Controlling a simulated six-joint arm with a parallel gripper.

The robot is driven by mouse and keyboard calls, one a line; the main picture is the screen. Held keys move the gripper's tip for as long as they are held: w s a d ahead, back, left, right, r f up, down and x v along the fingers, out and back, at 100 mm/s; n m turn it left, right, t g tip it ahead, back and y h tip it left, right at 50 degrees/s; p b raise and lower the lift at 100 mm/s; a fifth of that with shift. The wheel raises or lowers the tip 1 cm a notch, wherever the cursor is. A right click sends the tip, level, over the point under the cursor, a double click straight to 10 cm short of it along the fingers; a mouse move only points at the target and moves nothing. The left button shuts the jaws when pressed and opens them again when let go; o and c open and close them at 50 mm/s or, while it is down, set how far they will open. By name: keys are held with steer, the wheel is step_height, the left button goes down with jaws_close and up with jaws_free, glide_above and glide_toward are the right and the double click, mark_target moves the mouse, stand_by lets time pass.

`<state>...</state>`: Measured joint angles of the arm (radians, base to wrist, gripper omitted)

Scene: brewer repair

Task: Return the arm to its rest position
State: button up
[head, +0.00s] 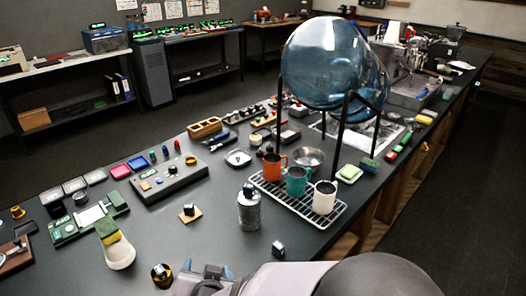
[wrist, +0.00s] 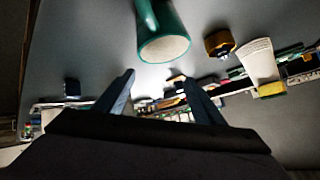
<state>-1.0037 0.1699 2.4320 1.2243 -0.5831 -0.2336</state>
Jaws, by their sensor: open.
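My gripper (head: 201,270) is at the bottom edge of the head view, low at the near side of the dark worktop (head: 215,240). In the wrist view its two fingers (wrist: 160,86) stand apart with nothing between them. My arm enters from the lower right of the head view and hides part of the near worktop.
Mugs sit on a wire rack (head: 268,189) below a large blue glass vessel (head: 332,65).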

steer(key=d+g, duration=0.1)
steer(key=d, duration=0.1)
steer(key=s+d+g+p, duration=0.1)
steer(key=d+g, duration=0.1)
steer(key=d, duration=0.1)
steer(key=d+g+y+p, duration=0.1)
steer(key=d, duration=0.1)
steer(key=shift+s+d+f+m+g, duration=0.1)
steer(key=shift+s+d+m+g, duration=0.05)
steer(key=shift+d+m+g, duration=0.2)
steer(key=s+d+f+g+h+b, duration=0.1)
steer(key=s+d+f, duration=0.1)
steer(key=d, duration=0.5)
steer(key=s+d+f+n+g+h+b, duration=0.1)
steer(key=s+d+f+g+b, duration=0.1)
steer(key=s+d, duration=0.3)
steer(key=s+d+f+n+g+h+b, duration=0.1)
steer(key=s+d+f+g, duration=0.1)
steer(key=d, duration=0.6)
steer(key=shift+s+d+f+h, duration=0.15)
steer(key=shift+s+d+h, duration=0.25)
steer(key=shift+s, duration=0.25)
